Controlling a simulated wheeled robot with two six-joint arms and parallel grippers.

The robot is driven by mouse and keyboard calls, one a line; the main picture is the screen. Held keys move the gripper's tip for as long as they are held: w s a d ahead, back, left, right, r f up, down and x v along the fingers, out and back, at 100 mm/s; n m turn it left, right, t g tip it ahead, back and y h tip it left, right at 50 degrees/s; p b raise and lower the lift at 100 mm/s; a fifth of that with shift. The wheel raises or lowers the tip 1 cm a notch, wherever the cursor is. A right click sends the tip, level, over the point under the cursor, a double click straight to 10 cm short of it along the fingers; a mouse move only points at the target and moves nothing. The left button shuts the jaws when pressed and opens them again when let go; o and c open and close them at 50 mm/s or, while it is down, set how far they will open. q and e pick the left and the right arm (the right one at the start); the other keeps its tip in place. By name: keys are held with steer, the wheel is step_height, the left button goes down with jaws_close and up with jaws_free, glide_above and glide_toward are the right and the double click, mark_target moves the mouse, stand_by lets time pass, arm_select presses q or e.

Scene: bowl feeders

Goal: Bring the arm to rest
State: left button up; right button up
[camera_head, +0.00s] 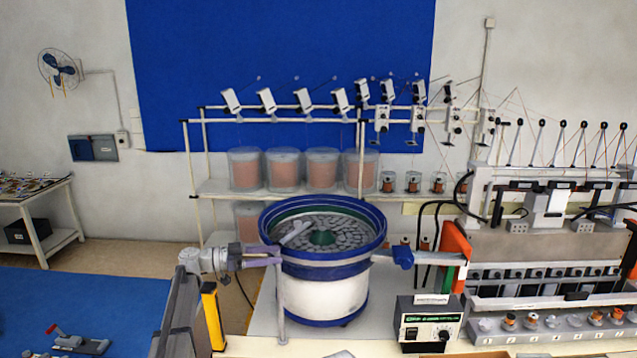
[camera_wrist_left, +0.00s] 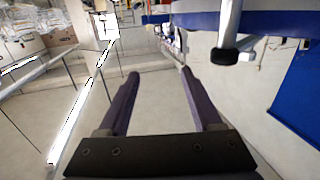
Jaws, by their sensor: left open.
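My left arm comes in from the left in the head view, low beside the blue bowl feeder (camera_head: 322,271). Its left gripper (camera_head: 279,255) points right, with its purple fingers in front of or against the left side of the bowl; I cannot tell if they touch it. In the left wrist view the left gripper (camera_wrist_left: 158,72) has its two purple fingers apart, with nothing between them. The blue bowl's edge (camera_wrist_left: 270,22) and a metal post with a black foot (camera_wrist_left: 226,50) show beyond the fingers at upper right. My right gripper is not in view.
The feeder's bowl holds many grey pieces. A control box (camera_head: 428,322) stands to its right, beside a large machine (camera_head: 545,245). A rack with copper spools (camera_head: 283,170) stands behind. A blue mat (camera_head: 60,300) and a side table (camera_head: 35,190) lie left.

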arm_select(q)
steer(key=s+d+f+n+g+y+b, duration=0.1)
steer(key=s+d+f+y+b, duration=0.1)
steer(key=s+d+f, duration=0.3)
steer(key=s+d+f+n+g+y+b, duration=0.1)
steer(key=s+d+f+g+y+b, duration=0.2)
steer(key=f, duration=0.4)
steer(key=s+d+f+n+y+b, duration=0.1)
steer(key=s+d+f+y+b, duration=0.1)
steer(key=s+f, duration=0.4)
steer(key=s+d+f+n+y+b, duration=0.2)
steer(key=s+f+b, duration=0.1)
steer(key=s+f, duration=0.4)
steer(key=s+d+f+n+g+y+b, duration=0.1)
steer(key=s+f+n+y+b, duration=0.1)
steer(key=s+f, duration=0.5)
steer(key=shift+s+d+f+y+b, duration=0.2)
steer(key=shift+d+f+y+b, duration=0.2)
steer(key=shift+f+y+b, duration=0.25)
steer(key=s+a+f+n+t+y+b, duration=0.1)
steer(key=s+a+f+n+y+b, duration=0.3)
steer(key=s, duration=0.5)
step_height(320, 180, down, 3)
steer(key=shift+s+a+r+n+y+b, duration=0.1)
steer(key=shift+s+a+n+y+b, duration=0.3)
steer(key=shift+a+y, duration=0.75)
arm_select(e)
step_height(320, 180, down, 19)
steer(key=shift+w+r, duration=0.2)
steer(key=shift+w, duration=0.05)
